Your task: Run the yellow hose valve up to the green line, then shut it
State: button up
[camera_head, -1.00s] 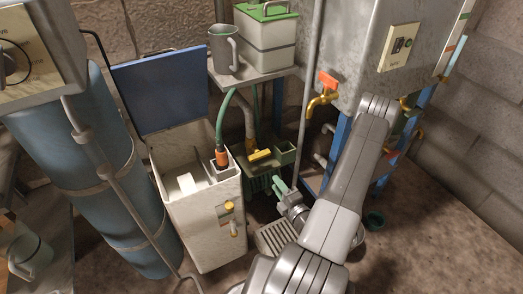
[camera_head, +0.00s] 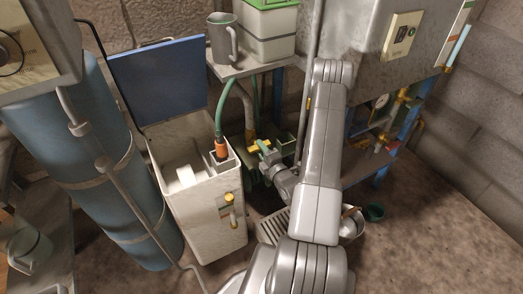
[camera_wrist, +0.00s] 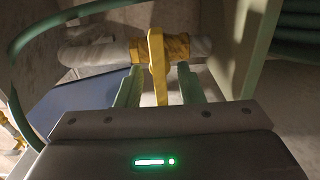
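The yellow valve (camera_wrist: 157,62) sits on a pale pipe in the wrist view, its lever pointing toward me. It shows small and partly covered by my gripper in the head view (camera_head: 253,145). My gripper (camera_wrist: 158,84) has its two green fingers on either side of the lever, with a gap visible on both sides. The green hose (camera_head: 220,112) ends in an orange connector (camera_head: 221,149) at the inner corner of the open white tank (camera_head: 206,225). I cannot make out a green line or the water level.
The tank's blue lid (camera_head: 158,85) stands open behind it. A grey mug (camera_head: 222,38) and a white box with a green lid (camera_head: 268,40) stand on the shelf above the valve. A blue cylinder (camera_head: 95,165) is at left. Brown floor is open at right.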

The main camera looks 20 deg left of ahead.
jog(key=shift+w+a, duration=0.1)
grip_shut()
jog(key=shift+f+n+b, duration=0.1)
jog(key=shift+n+b, duration=5.45)
jog(key=shift+n, duration=1.45)
